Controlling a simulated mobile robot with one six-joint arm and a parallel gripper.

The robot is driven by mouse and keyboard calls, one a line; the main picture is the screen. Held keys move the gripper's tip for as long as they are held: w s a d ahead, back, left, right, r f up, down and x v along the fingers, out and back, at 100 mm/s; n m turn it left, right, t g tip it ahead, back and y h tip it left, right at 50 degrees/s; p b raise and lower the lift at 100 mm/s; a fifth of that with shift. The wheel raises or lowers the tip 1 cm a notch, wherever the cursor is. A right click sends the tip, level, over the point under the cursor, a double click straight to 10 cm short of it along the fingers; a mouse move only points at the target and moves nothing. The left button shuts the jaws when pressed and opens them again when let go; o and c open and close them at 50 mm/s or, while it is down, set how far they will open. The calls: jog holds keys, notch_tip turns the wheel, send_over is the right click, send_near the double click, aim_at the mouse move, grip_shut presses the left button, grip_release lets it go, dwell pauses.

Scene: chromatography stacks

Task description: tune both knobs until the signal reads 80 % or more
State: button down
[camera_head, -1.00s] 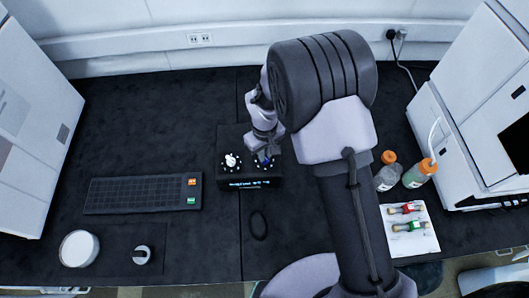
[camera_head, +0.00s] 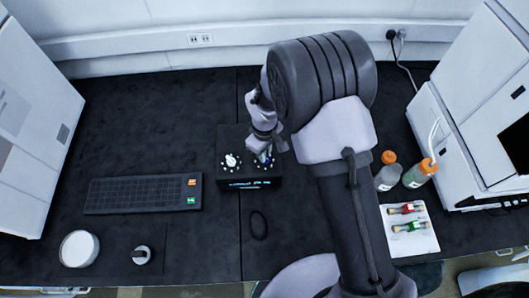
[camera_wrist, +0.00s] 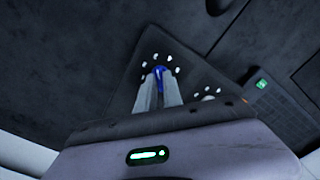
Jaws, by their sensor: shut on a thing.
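The tuning box (camera_head: 234,146) is a black box on the dark bench, with a small lit display (camera_head: 250,184) on its front edge, too small to read. Its left knob (camera_head: 231,160) is white with a ring of white dots. Its right knob is blue, ringed by white dots, and shows in the wrist view (camera_wrist: 159,72) between the fingertips. My gripper (camera_head: 265,157) reaches down over the right side of the box. In the wrist view its fingers (camera_wrist: 158,84) are shut on the blue knob. The white knob (camera_wrist: 208,98) is partly hidden there.
A black rack (camera_head: 135,195) with orange and green labels lies to the left. A white round dish (camera_head: 79,249) is at front left. Orange-capped bottles (camera_head: 419,172) and a white tray (camera_head: 425,244) with vials stand to the right. A black ring (camera_head: 258,225) lies before the box.

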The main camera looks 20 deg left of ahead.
jog(key=c, duration=1.5)
grip_release()
jog(key=shift+r, duration=0.1)
notch_tip(320, 180, up, 17)
jog(key=p, duration=0.3)
jog(key=shift+r+p, duration=0.1)
jog(key=shift+p, duration=0.2)
